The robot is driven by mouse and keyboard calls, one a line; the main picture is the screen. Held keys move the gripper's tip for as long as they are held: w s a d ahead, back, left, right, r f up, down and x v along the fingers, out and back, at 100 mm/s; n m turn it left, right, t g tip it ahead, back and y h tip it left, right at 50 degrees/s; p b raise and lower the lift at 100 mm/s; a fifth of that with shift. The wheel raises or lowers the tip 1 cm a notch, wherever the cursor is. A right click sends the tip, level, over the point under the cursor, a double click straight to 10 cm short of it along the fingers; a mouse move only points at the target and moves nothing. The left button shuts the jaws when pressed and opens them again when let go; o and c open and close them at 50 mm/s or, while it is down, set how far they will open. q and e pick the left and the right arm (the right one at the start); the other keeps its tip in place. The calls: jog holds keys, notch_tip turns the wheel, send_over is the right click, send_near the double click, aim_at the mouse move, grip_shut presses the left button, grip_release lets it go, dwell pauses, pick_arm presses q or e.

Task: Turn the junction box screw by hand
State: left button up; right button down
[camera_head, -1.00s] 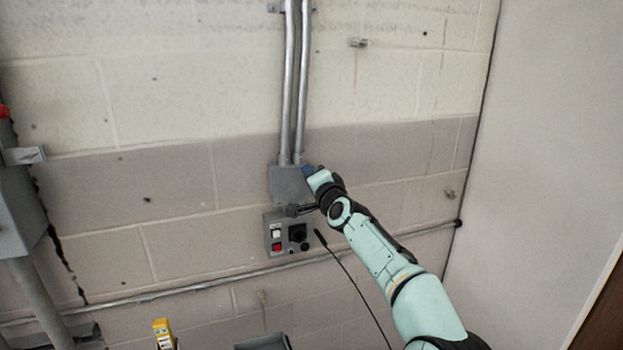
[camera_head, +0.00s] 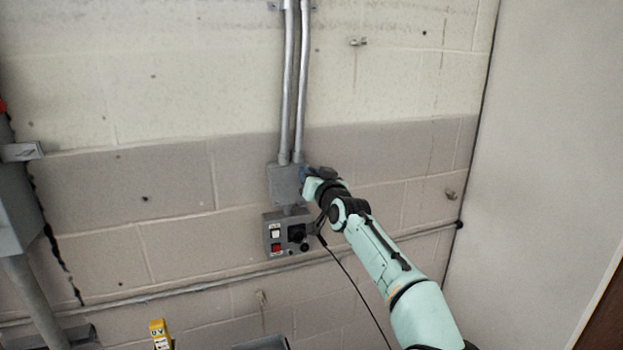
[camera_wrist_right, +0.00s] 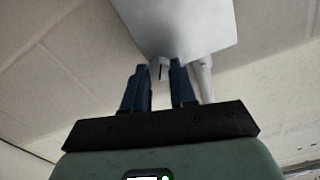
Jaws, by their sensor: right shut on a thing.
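The grey junction box (camera_head: 281,183) is fixed to the block wall at the lower end of two conduits. My right gripper (camera_head: 305,174) reaches its right side from the lower right. In the right wrist view, the pale underside of the box (camera_wrist_right: 180,30) fills the top. The two dark blue fingers of my right gripper (camera_wrist_right: 159,69) point up at it. A small screw (camera_wrist_right: 157,72) sticks out from the box between the fingertips, and the gripper is shut on it. In the head view the screw is too small to make out. My left gripper is not in view.
A control box (camera_head: 287,233) with a red and a white button and a dark knob sits just below. A black cable (camera_head: 347,272) hangs right of it. Conduits (camera_head: 292,90) rise above. A yellow tool (camera_head: 160,333) stands at the bottom edge.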

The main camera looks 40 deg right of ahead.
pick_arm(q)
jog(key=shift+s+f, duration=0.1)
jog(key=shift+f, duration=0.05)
pick_arm(e)
jog(key=shift+r+n, duration=0.15)
jog(key=shift+n, duration=0.75)
jog(key=c, duration=0.9)
grip_release()
jog(key=shift+w, duration=0.1)
pick_arm(q)
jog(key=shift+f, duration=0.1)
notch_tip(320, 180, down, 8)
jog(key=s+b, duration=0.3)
jog(key=b, duration=0.5)
pick_arm(e)
jog(key=v, duration=1.3)
jog(key=shift+s, duration=0.2)
